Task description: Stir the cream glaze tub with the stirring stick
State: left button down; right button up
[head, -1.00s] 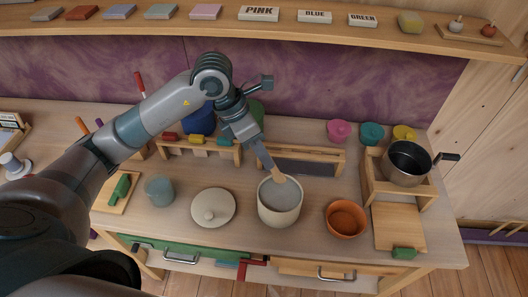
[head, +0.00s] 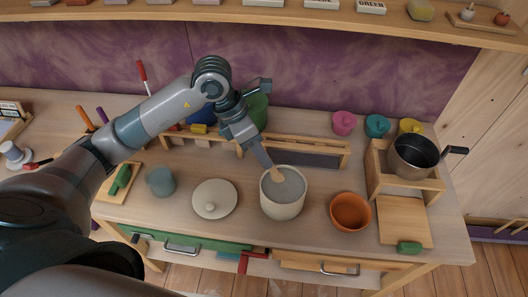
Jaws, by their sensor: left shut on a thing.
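The cream glaze tub (head: 283,207) stands open on the wooden worktop, with pale grey-white glaze inside. My left gripper (head: 267,160) comes down over the tub from behind and to the left. It is shut on the light wooden stirring stick (head: 277,174), whose visible end goes down into the tub near its back left rim. The stick's lower tip is hidden in the glaze. A round cream lid (head: 214,198) with a knob lies on the worktop left of the tub. My right gripper is not in view.
An orange bowl (head: 350,212) stands right of the tub and a blue-grey cup (head: 160,181) left of the lid. A metal pot (head: 413,155) sits on a wooden stand at the right. A low wooden rack (head: 310,148) is behind the tub.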

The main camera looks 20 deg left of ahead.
pick_arm(q)
jog(key=shift+a+f, duration=0.1)
jog(key=shift+f, duration=0.35)
jog(key=shift+a+b+x, duration=0.15)
jog(key=shift+b+x, duration=1.05)
jog(key=shift+b, duration=0.05)
jog(key=shift+a+b+x, duration=0.1)
jog(key=shift+b+x, duration=1.1)
jog(key=shift+b, duration=0.05)
jog(key=shift+s+f, duration=0.1)
jog(key=shift+f, duration=0.05)
jog(key=shift+s, duration=0.1)
